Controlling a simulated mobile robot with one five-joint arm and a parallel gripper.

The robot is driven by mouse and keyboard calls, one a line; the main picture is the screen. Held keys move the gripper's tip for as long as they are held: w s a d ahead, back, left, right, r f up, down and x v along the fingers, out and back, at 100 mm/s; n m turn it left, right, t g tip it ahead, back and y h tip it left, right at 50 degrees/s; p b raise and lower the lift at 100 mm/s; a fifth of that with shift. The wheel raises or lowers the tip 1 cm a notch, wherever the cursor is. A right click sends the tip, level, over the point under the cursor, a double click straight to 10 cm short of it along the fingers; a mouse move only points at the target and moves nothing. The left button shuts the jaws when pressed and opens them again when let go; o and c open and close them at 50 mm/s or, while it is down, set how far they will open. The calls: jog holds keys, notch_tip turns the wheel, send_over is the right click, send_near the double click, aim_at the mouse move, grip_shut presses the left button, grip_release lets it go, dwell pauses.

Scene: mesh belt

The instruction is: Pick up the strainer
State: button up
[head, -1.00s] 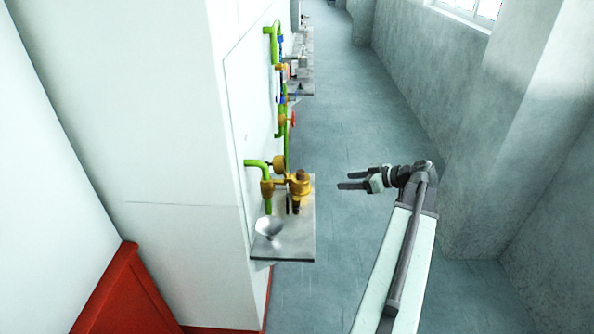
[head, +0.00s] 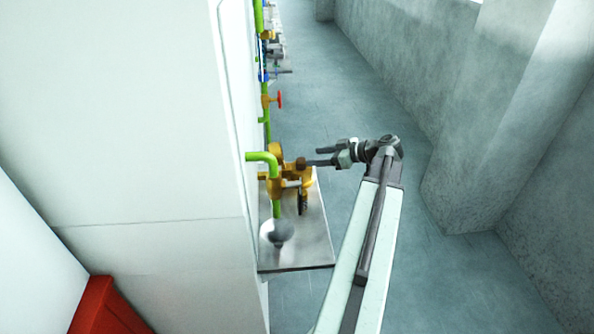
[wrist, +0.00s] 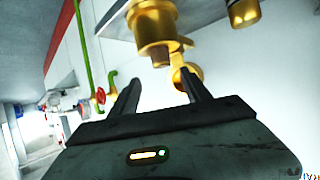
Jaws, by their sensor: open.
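A silvery, rounded bowl-like piece (head: 277,231), which looks like the strainer, rests on the near end of a grey shelf (head: 312,248). Its mesh is too small to make out. My gripper (head: 316,157) is open and empty, beyond the strainer and higher in the head view, with its fingers pointing left at a brass fitting (head: 276,186). In the wrist view the open fingers (wrist: 158,78) show with brass parts (wrist: 155,28) just beyond them. I cannot tell whether a fingertip touches the brass. The strainer does not clearly show in the wrist view.
A green pipe (head: 262,157) with the brass fitting runs along the white wall (head: 130,120) beside the shelf. A red valve handle (head: 280,99) sits farther back. A red block (head: 105,308) is at lower left. The floor (head: 370,110) on the right is clear.

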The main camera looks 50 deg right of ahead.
aim_at(303, 160)
jog(key=b+x, duration=0.2)
jog(key=x, duration=0.1)
jog(key=b+x, duration=0.2)
jog(key=x, duration=0.2)
jog(key=shift+a+f, duration=0.2)
jog(key=shift+f, duration=0.25)
jog(key=shift+r, duration=0.15)
jog(key=shift+s, duration=0.1)
grip_shut()
